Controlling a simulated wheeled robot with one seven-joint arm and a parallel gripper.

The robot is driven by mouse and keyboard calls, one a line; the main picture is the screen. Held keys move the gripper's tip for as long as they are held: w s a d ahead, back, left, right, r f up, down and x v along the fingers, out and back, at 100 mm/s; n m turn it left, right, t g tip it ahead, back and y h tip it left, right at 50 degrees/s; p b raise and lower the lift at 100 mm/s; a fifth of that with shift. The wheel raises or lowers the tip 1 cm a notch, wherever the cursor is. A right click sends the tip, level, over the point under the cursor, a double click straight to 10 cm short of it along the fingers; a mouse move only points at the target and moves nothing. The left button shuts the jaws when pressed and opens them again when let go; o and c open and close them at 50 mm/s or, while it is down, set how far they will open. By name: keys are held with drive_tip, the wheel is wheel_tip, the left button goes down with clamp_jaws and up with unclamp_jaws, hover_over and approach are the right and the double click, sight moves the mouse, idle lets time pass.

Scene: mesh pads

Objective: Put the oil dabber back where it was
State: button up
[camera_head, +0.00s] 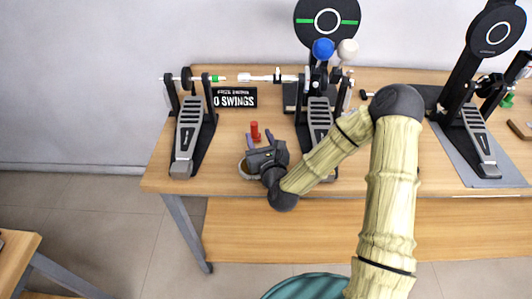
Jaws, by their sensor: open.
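A small upright red piece (255,131), which looks like the oil dabber, stands on the wooden table (160,178) near its front left part. My gripper (260,138) is open, with its two grey fingers pointing away from me towards the red piece. The red piece shows between and just beyond the fingertips. I cannot tell whether the fingers touch it. A round pale rim (242,170) shows at the left of my gripper's body, which hides the rest of it.
Drum pedals stand at the left (188,135), in the middle (320,120) and at the right (478,140). Bare tabletop lies between the left pedal and my gripper.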

drive_tip(key=v, duration=0.2)
drive_tip(key=p+v, duration=0.1)
drive_tip(key=shift+s+d+r, duration=0.15)
drive_tip(key=shift+s+r, duration=0.15)
drive_tip(key=shift+s, duration=0.05)
drive_tip(key=p+v, duration=0.1)
drive_tip(key=p, duration=0.3)
drive_tip(key=shift+s+d+p, duration=0.1)
drive_tip(key=shift+s+p, duration=0.2)
drive_tip(key=shift+s, duration=0.1)
drive_tip(key=shift+s+d+f+p, duration=0.1)
drive_tip(key=shift+s+f+p, duration=0.1)
drive_tip(key=shift+s+p, duration=0.25)
drive_tip(key=shift+w+f, duration=0.1)
